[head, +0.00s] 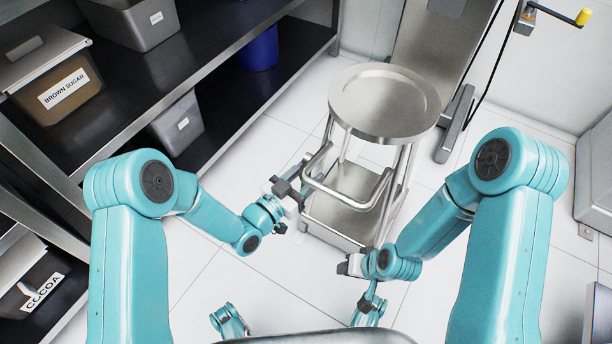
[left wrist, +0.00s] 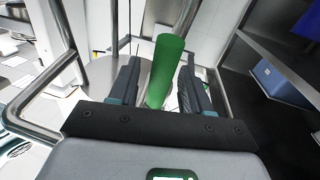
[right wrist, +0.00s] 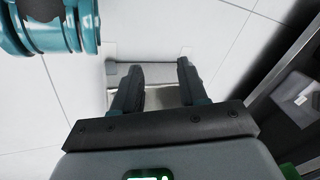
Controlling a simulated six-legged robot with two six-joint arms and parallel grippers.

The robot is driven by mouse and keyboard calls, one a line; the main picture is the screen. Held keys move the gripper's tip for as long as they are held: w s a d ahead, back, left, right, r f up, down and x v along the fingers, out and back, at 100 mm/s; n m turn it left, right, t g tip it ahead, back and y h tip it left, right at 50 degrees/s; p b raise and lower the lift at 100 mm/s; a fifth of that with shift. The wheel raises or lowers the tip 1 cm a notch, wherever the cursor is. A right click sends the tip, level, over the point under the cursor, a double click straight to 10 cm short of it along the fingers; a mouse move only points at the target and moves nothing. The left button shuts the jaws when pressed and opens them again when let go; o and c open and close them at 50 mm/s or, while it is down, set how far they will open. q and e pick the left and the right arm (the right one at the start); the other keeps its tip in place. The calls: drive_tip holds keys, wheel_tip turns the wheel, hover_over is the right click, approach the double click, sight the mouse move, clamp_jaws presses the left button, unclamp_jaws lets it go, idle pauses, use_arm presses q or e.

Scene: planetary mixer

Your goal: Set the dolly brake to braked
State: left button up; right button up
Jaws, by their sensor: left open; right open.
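The steel dolly (head: 340,235) has a round tray top (head: 384,98) and a tubular push handle. My left gripper (head: 286,190) is beside the handle, at its left. In the left wrist view, a green cylindrical grip (left wrist: 165,72) stands between the open fingers of my left gripper (left wrist: 160,68); I cannot tell whether it touches them. My right gripper (head: 346,266) is low in front of the dolly's base. In the right wrist view, my right gripper (right wrist: 158,66) is open over a grey plate (right wrist: 150,78) near the floor. I cannot identify the brake or its setting.
Dark shelves (head: 210,40) stand on the left with a brown sugar bin (head: 68,92), grey bins and a blue container (head: 260,50). A steel column (head: 440,50) stands behind the dolly.

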use_arm(q)
clamp_jaws()
drive_tip(key=g+y+p, duration=0.1)
drive_tip(key=p, duration=0.1)
drive_tip(key=s+a+g+y+p, duration=0.1)
drive_tip(key=p, duration=0.2)
drive_tip(key=s+r+g+y+p, duration=0.1)
drive_tip(key=g+p, duration=0.1)
drive_tip(key=p, duration=0.1)
drive_tip(key=shift+a+n+y, duration=0.2)
drive_tip(key=shift+n+y, duration=0.2)
use_arm(e)
drive_tip(key=s+a+r+g, duration=0.1)
drive_tip(key=s+r+g, duration=0.1)
drive_tip(key=s+r, duration=0.3)
wheel_tip(320, 180, up, 3)
drive_tip(key=shift+f, duration=0.15)
use_arm(q)
unclamp_jaws()
drive_tip(key=shift+r, duration=0.1)
